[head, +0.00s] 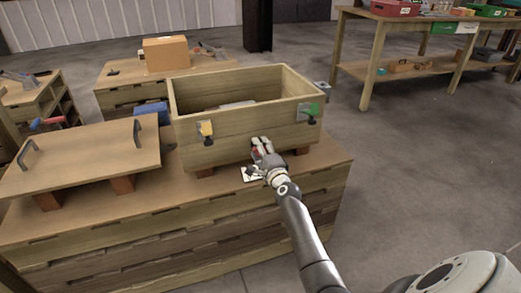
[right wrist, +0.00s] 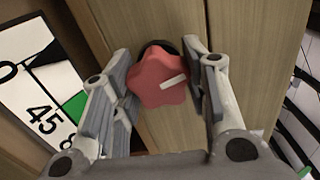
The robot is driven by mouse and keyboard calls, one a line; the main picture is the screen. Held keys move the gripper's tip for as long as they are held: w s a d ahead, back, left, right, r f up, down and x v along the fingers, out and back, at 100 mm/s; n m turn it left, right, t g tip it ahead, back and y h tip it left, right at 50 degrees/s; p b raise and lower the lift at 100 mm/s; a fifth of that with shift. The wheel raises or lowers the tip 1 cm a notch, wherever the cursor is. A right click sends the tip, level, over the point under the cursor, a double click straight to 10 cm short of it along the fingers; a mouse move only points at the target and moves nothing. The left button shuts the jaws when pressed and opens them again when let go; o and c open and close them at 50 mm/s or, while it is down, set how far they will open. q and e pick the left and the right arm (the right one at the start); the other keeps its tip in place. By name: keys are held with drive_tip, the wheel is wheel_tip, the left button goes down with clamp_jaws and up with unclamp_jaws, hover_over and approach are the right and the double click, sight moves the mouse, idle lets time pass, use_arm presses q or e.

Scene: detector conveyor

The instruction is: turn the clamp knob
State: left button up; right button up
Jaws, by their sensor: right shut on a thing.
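The clamp knob (right wrist: 152,92) is a red, lobed knob with a pale pointer stripe, in front of a wooden face. In the right wrist view it sits between the fingers of my right gripper (right wrist: 160,68), which is shut on it. In the head view my right gripper (head: 263,152) is at the lower front of the open wooden box (head: 225,146) and mostly hides the knob. A white dial card (right wrist: 45,85) with numbers and a green sector lies beside the knob. My left gripper is not in view.
A wooden lid (head: 85,160) with two handles rests on blocks at left. A blue item (head: 152,111) is behind it. Clear floor is at right, before another table (head: 405,20).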

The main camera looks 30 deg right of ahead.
idle(0.3)
drive_tip(key=o, duration=1)
drive_tip(key=shift+o, duration=0.2)
drive_tip(key=v, duration=1.2)
